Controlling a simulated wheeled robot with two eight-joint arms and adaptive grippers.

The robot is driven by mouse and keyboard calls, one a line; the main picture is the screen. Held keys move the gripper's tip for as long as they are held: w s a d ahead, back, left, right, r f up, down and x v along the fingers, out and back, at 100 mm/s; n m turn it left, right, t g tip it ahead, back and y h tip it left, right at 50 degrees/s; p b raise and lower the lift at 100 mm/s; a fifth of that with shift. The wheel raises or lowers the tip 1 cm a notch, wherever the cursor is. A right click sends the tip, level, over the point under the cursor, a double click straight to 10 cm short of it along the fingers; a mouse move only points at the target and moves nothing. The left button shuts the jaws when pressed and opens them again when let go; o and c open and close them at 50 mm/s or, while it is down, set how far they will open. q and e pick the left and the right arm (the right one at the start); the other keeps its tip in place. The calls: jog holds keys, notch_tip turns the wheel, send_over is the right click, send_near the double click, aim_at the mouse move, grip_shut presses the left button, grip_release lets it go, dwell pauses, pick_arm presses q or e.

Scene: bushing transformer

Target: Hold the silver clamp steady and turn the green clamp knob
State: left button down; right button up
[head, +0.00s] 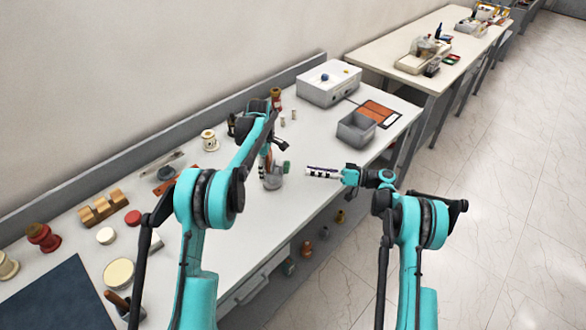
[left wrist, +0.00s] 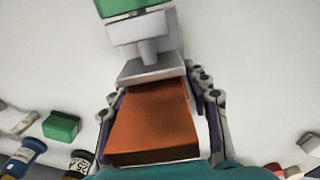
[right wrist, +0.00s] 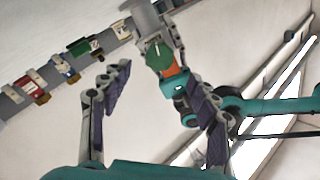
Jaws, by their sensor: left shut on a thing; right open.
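The silver clamp (head: 272,183) stands on the workbench, with the green clamp knob (head: 286,167) on its right side. In the left wrist view the silver clamp (left wrist: 150,62) carries an orange-brown block (left wrist: 152,125), with the green knob (left wrist: 125,6) at the top edge. My left gripper (left wrist: 155,88) is shut on this orange-brown block, one finger along each side. My right gripper (head: 310,172) is open and empty, to the right of the knob and apart from it. In the right wrist view the green knob (right wrist: 159,57) shows beyond the open fingers (right wrist: 160,78), below the silver clamp body (right wrist: 145,22).
A grey bin (head: 357,131) and a white box (head: 329,84) stand farther back on the bench. Spools, round lids and a wooden block (head: 102,208) lie along the left. Open bench surface surrounds the clamp; the bench's front edge runs below the right gripper.

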aim_at(289, 167)
jog(key=a, duration=0.4)
jog(key=w+a, duration=0.1)
jog(key=a, duration=0.2)
jog(key=c, duration=1.2)
